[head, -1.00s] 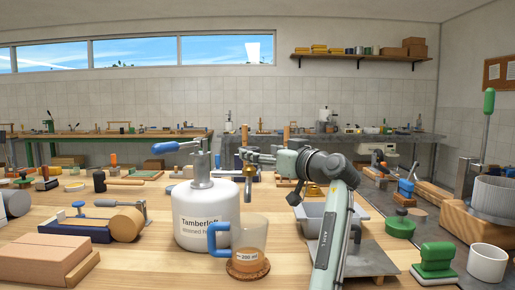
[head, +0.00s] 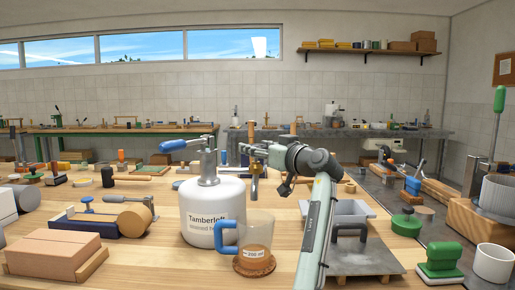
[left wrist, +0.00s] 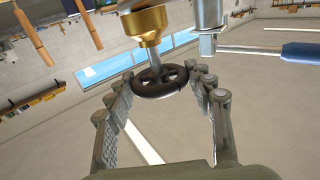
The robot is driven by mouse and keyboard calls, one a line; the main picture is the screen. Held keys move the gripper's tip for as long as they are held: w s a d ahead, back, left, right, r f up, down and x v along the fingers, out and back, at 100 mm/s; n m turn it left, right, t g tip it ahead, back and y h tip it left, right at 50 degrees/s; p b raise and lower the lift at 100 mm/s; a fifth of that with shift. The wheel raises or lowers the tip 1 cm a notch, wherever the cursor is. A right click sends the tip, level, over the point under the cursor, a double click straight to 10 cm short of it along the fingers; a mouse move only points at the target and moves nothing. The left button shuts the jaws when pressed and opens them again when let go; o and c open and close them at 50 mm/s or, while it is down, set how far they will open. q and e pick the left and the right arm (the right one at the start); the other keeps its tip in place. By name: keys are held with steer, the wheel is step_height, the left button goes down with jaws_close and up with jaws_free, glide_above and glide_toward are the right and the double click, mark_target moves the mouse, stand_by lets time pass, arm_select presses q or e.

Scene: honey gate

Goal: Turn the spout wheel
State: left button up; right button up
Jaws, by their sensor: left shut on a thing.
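The white honey canister (head: 212,222), lettered "Tamberloft", stands on the wooden bench, with a grey post and a blue-handled lever (head: 188,144) on top. Its brass spout (head: 255,187) hangs at the right, above the clear cup. My left gripper (head: 257,155) is at the spout's top, where the wheel is hidden in the head view. In the left wrist view, the dark round spout wheel (left wrist: 160,81) sits between the fingers of my left gripper (left wrist: 167,78), on a stem below the brass body (left wrist: 146,25). The gripper is shut on the wheel. My right gripper is out of view.
The clear cup (head: 256,234) with a blue handle stands on a cork coaster (head: 254,266) and looks amber low down. A clamp with a wooden roller (head: 134,221) and brick-like blocks (head: 52,250) lie left. A grey tray (head: 350,212) and green-handled stamp (head: 440,258) are right.

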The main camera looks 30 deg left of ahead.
arm_select(q)
steer(key=shift+c, duration=1.1)
